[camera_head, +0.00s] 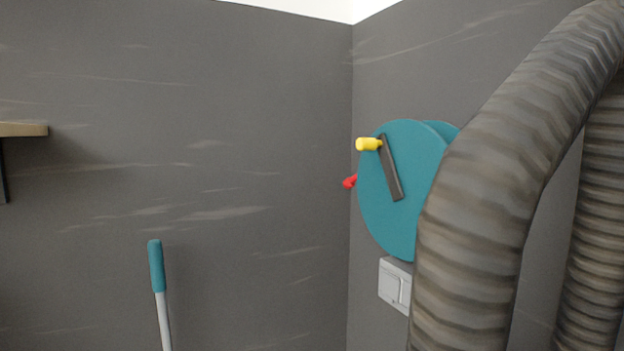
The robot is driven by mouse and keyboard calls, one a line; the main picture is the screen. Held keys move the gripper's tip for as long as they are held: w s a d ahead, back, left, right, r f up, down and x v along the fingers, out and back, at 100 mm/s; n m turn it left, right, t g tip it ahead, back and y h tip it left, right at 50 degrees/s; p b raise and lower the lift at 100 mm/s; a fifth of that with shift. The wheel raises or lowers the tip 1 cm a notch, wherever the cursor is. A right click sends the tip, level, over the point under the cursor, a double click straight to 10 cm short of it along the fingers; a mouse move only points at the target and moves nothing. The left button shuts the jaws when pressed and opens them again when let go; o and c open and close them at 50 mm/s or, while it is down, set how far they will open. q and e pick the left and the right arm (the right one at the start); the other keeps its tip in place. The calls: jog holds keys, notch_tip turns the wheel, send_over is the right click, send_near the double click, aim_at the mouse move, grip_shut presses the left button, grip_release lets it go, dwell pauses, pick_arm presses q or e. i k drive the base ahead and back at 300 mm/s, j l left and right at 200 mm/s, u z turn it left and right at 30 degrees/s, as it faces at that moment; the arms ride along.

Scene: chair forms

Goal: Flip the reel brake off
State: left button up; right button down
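A teal reel (400,225) is mounted on the right-hand wall, close to the room corner. A dark crank arm (391,168) lies across its face, with a yellow handle (368,144) at its upper end. A small red lever (350,182) sticks out past the reel's left edge; it looks like the brake, but its base is hidden behind the disc. The reel's right side is hidden by a thick ribbed tube. Neither of my grippers is in view.
The thick ribbed grey-brown tube (480,210) fills the near right, with a second one behind it. A white wall switch (394,285) is below the reel. A teal-topped pole (157,268) stands lower left. A shelf (24,129) is at the left edge.

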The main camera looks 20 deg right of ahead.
aim_at(349, 182)
jog(key=i+l, duration=0.2)
jog(key=i, duration=0.35)
jog(key=i+l+z, duration=0.1)
jog(key=i, duration=0.45)
jog(key=l, duration=0.1)
